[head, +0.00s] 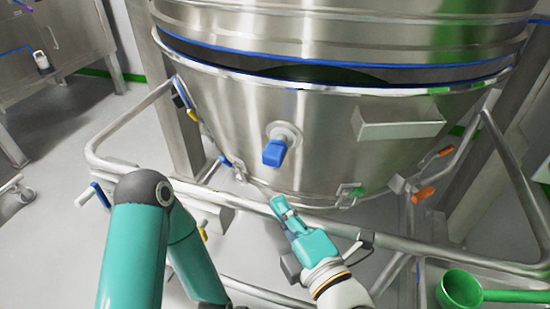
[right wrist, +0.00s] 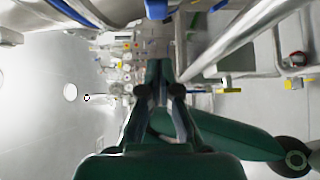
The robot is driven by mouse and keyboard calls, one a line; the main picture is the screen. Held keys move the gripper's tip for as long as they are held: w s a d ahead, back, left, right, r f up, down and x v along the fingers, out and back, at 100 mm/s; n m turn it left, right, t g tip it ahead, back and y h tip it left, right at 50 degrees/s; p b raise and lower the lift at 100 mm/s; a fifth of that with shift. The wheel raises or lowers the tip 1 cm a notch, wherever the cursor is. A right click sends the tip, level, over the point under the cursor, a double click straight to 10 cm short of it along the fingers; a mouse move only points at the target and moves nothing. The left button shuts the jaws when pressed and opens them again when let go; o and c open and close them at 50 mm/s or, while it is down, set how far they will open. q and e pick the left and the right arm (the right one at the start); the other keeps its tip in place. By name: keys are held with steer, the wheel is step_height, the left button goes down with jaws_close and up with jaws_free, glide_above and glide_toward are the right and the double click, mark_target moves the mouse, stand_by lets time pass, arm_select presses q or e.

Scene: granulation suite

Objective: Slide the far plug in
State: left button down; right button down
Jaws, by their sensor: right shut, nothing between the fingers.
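A blue plug-like piece (head: 274,152) sticks out of a round steel boss on the front of the steel vessel (head: 330,130). I cannot tell for sure whether it is the far plug. My right gripper (head: 279,203) is shut and empty, below this blue piece and apart from it, near the front rail. In the right wrist view its two fingers (right wrist: 160,88) are close together with nothing seen between them. My left gripper is not in view.
A steel tube frame (head: 240,202) runs around the vessel. An orange handle (head: 423,195) and a green handle (head: 355,192) sit at the right, and a blue handle (head: 100,195) at the left. A green scoop (head: 460,290) lies at lower right. Open floor (head: 50,250) is at left.

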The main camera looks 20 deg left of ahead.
mark_target(268, 163)
steer(key=w+a+p, duration=0.1)
steer(key=w+p, duration=0.1)
steer(key=w+a+p, duration=0.1)
steer(key=w+p, duration=0.1)
steer(key=w+a+p, duration=0.1)
steer(key=w+p, duration=0.1)
steer(key=w, duration=0.1)
steer(key=shift+a, duration=0.35)
steer(key=shift+w, duration=0.55)
